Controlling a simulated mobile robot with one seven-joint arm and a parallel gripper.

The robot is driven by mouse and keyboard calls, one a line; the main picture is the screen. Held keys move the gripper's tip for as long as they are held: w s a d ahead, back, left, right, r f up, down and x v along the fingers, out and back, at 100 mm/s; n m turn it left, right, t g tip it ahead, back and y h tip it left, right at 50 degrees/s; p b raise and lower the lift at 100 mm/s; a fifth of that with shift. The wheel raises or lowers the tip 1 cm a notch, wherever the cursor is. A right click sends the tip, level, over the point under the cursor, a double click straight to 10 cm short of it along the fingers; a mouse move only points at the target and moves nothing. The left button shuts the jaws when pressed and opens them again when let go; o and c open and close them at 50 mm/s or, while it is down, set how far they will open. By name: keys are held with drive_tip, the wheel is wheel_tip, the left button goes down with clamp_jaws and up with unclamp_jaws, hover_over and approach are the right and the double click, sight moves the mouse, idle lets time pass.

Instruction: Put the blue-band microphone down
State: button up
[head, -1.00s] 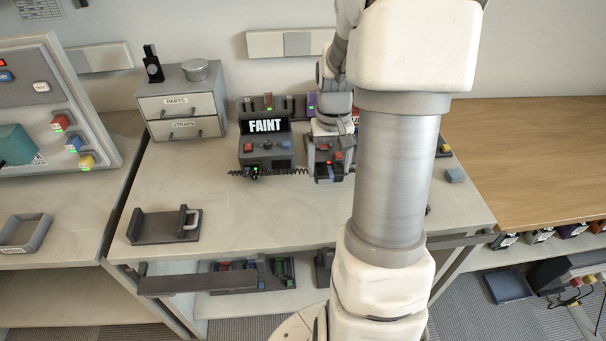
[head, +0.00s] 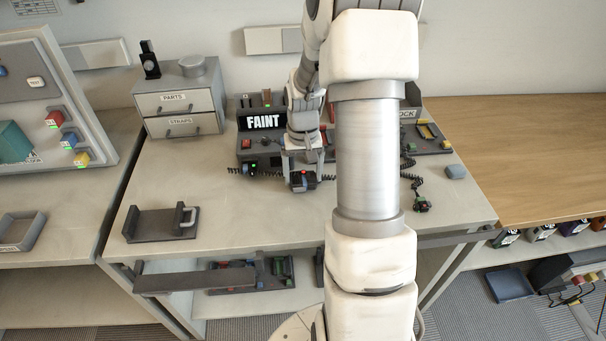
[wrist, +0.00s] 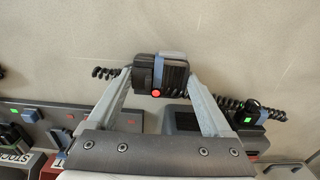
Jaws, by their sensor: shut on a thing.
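My gripper (head: 303,168) is shut on a dark microphone (head: 304,183) with a blue band, in front of the radios. In the wrist view my gripper (wrist: 160,82) has a finger on each side of the microphone (wrist: 146,70); its blue-grey band and a lit red lamp show. Its coiled cord runs out on both sides. The bench top (head: 240,220) lies below it; I cannot tell whether the microphone touches it.
The radio with the FAINT display (head: 262,123) stands behind, with a green-lit microphone (head: 250,168) left of my gripper. Another green-lit microphone (head: 421,205) lies to the right. A dark holder (head: 150,225) sits front left, and a drawer cabinet (head: 178,100) back left. The front middle is clear.

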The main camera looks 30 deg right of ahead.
drive_tip(key=shift+f, duration=0.35)
drive_tip(key=shift+s+f+b, duration=0.1)
drive_tip(key=shift+f+b, duration=0.2)
drive_tip(key=shift+b, duration=0.1)
clamp_jaws()
drive_tip(key=o, duration=1.4)
unclamp_jaws()
drive_tip(key=shift+c, duration=0.2)
drive_tip(key=shift+o, duration=0.2)
